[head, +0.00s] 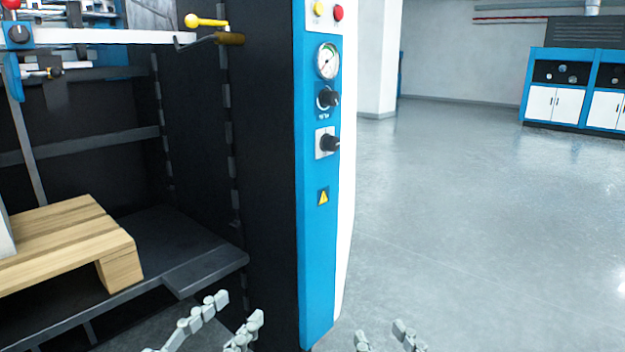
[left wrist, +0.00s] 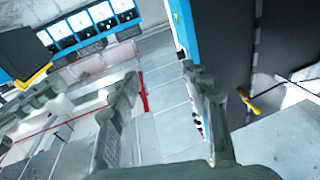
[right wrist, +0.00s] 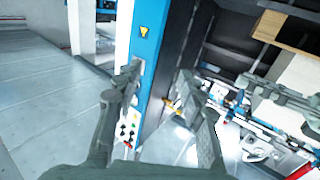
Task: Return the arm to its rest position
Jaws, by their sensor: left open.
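My left gripper (head: 238,308) is at the bottom of the head view, in front of the machine's lower edge. Its two fingers stand apart, and in the left wrist view (left wrist: 160,76) nothing is between them. My right gripper (head: 382,335) is at the bottom edge of the head view, right of the blue panel, over the floor. Its fingers also stand apart with nothing held, as the right wrist view (right wrist: 160,76) shows. Most of both arms is outside the head view.
A dark machine with a blue control panel (head: 318,235) stands close ahead. A wooden pallet (head: 60,238) sits on its dark shelf at left. A yellow-knobbed lever (head: 207,21) sticks out above. Open grey floor (head: 470,220) lies right, with blue-and-white cabinets (head: 560,104) far back.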

